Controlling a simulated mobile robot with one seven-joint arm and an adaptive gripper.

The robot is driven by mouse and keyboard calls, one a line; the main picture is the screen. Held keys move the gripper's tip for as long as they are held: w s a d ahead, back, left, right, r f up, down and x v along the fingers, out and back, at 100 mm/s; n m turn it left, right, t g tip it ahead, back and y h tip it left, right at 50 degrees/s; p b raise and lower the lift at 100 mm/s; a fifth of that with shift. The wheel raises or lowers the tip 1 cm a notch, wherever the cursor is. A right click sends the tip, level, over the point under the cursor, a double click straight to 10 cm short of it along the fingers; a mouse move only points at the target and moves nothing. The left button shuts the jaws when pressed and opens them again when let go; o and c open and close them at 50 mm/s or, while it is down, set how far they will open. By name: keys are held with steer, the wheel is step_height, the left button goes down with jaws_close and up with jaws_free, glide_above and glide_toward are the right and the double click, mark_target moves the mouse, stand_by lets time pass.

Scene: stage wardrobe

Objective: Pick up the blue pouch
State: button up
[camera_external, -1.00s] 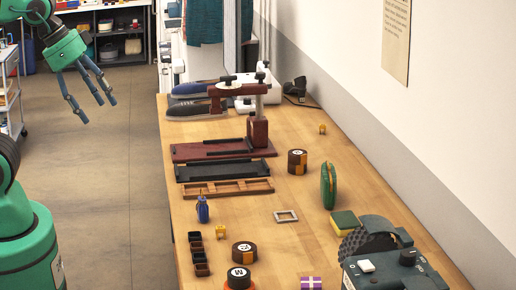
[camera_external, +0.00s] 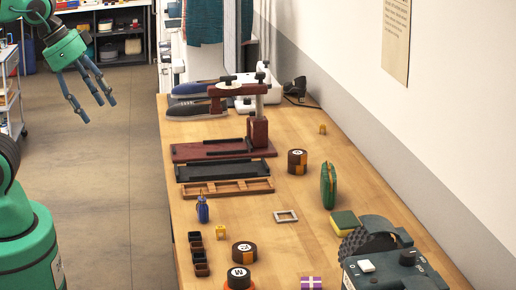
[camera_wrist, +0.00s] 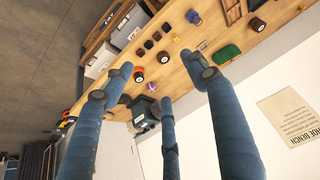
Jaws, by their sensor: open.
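The blue pouch (camera_external: 202,209) stands upright near the left edge of the wooden bench (camera_external: 245,222), in front of a slotted wooden tray. It also shows small near the top of the wrist view (camera_wrist: 193,17). My gripper (camera_external: 92,106) hangs over the floor to the left of the bench, well apart from the pouch. Its blue fingers are spread open and empty, and they also show large in the wrist view (camera_wrist: 165,90).
A slotted tray (camera_external: 228,188) and a dark red press (camera_external: 257,135) stand behind the pouch. Dark small bins (camera_external: 200,262), a yellow block (camera_external: 220,232) and a brown roll (camera_external: 245,253) lie in front. A green oval item (camera_external: 328,186) and a grey machine (camera_external: 395,270) are to the right.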

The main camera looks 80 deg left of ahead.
steer(key=shift+w, duration=0.1)
steer(key=g+p, duration=0.3)
steer(key=g, duration=0.1)
glide_above(201, 199)
steer(key=s, duration=0.2)
step_height(201, 199, down, 24)
steer(key=shift+w+a+r, duration=0.1)
steer(key=shift+w+a, duration=0.05)
steer(key=shift+w, duration=0.1)
steer(key=shift+w+f+b, duration=0.2)
steer(key=shift+f+b, duration=0.1)
steer(key=shift+f, duration=1.1)
steer(key=shift+w+f+b, duration=0.15)
steer(key=shift+f+b, duration=0.1)
steer(key=shift+f, duration=1.2)
steer(key=shift+w+f+b, duration=0.2)
steer(key=shift+f+b, duration=0.1)
steer(key=shift+f, duration=1.1)
